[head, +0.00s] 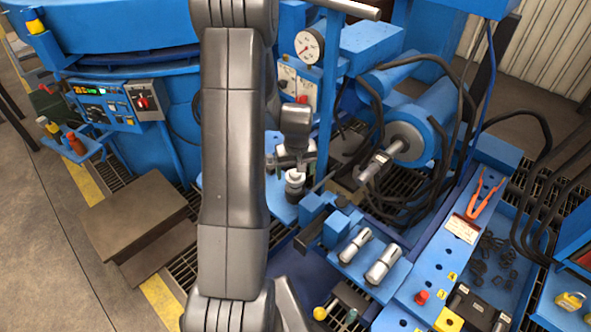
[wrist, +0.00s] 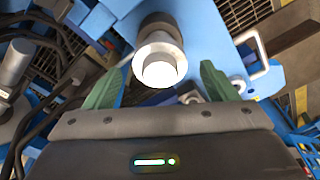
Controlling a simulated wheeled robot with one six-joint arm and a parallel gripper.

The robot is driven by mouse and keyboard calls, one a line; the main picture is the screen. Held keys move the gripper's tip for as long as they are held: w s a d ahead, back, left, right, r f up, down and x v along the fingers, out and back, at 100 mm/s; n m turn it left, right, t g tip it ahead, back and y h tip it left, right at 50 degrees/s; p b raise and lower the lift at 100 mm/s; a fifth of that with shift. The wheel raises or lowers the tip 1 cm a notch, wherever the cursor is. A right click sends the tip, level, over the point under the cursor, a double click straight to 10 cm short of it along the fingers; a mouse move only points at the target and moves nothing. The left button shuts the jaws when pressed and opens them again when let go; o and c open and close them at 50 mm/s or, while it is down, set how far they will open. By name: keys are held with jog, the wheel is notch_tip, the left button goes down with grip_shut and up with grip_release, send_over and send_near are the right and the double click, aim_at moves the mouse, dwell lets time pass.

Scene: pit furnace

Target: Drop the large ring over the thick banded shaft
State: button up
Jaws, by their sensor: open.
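In the head view my gripper (head: 292,163) hangs over a blue plate, just above an upright pale stepped piece (head: 295,183) with a dark lower part. In the wrist view my gripper (wrist: 158,85) is open, its green fingers apart. A pale round-ended cylinder (wrist: 160,68) with a wider pale collar and a dark section behind lies between and beyond the fingertips; I see no grip on it. I cannot tell whether the collar is the large ring. Two silver shafts (head: 356,245) (head: 384,264) stand tilted in view on a blue block, the right one thicker, with bands.
A large grey-ended blue cylinder (head: 408,140) with black hoses is right of my gripper. A pressure gauge (head: 309,46) and blue post stand close behind.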

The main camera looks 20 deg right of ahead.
jog(key=shift+r, duration=0.1)
notch_tip(320, 180, up, 14)
jog(key=s+p, duration=0.1)
jog(key=shift+s+a+f, duration=0.15)
jog(key=shift+s+f, duration=0.05)
jog(key=shift+s, duration=0.1)
jog(key=shift+f, duration=0.1)
jog(key=f, duration=0.4)
jog(key=w+f, duration=0.1)
jog(key=f, duration=0.4)
jog(key=f+b, duration=0.1)
jog(key=f, duration=0.4)
jog(key=shift+w, duration=0.3)
jog(key=shift+d+r+p, duration=0.2)
jog(key=shift+r+p, duration=0.25)
jog(key=shift+r, duration=0.45)
jog(key=shift+f, duration=0.15)
